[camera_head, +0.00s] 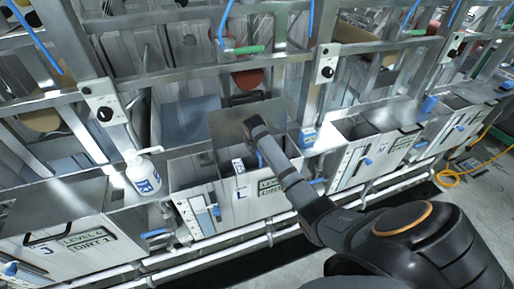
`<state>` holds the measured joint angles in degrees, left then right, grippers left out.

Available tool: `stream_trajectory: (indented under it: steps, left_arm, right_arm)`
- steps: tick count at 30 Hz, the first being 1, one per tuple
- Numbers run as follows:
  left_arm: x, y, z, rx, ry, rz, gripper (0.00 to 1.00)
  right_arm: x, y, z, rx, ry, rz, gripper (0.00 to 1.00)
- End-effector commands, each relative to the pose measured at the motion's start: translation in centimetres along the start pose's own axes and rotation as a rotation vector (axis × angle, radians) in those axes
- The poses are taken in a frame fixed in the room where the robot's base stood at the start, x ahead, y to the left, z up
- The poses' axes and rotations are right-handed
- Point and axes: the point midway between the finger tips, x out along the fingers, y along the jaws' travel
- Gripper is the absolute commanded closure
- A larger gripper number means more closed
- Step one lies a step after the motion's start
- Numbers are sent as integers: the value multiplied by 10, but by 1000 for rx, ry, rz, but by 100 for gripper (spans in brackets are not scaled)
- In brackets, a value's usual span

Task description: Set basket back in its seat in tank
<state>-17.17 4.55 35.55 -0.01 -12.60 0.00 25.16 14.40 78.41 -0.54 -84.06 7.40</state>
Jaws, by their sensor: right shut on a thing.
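My right arm reaches in from the lower right. Its gripper (256,128) is shut at a grey metal sheet-walled basket (229,122), whose black handle (248,97) shows just behind. The arm hides the fingertips and part of the basket. The basket is at the opening of the tank (240,205) marked L, with its grey wall standing above the tank's front. I cannot tell how deep it sits or whether it touches the seat. My left gripper is not in view.
A white jug (142,176) with a blue label stands left of the tank. A neighbouring tank (75,255) is at the lower left, and more tanks (370,150) continue to the right. Metal posts and rails rise behind. A yellow hose (450,178) lies on the right floor.

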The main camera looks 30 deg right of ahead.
Motion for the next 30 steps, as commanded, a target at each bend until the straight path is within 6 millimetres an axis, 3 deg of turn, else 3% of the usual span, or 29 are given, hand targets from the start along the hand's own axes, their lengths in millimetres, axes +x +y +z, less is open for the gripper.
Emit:
stream_trajectory:
  steps: [12, 27, 28, 30]
  left_arm:
    - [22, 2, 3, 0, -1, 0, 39]
    - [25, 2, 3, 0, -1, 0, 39]
    - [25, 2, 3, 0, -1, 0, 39]
    - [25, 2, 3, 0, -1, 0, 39]
  right_arm:
    - [42, -9, 17, 0, 1, 0, 100]
    - [50, -10, 20, 0, 1, 0, 100]
    - [50, -10, 20, 0, 1, 0, 84]
    - [50, -10, 20, 0, 1, 0, 74]
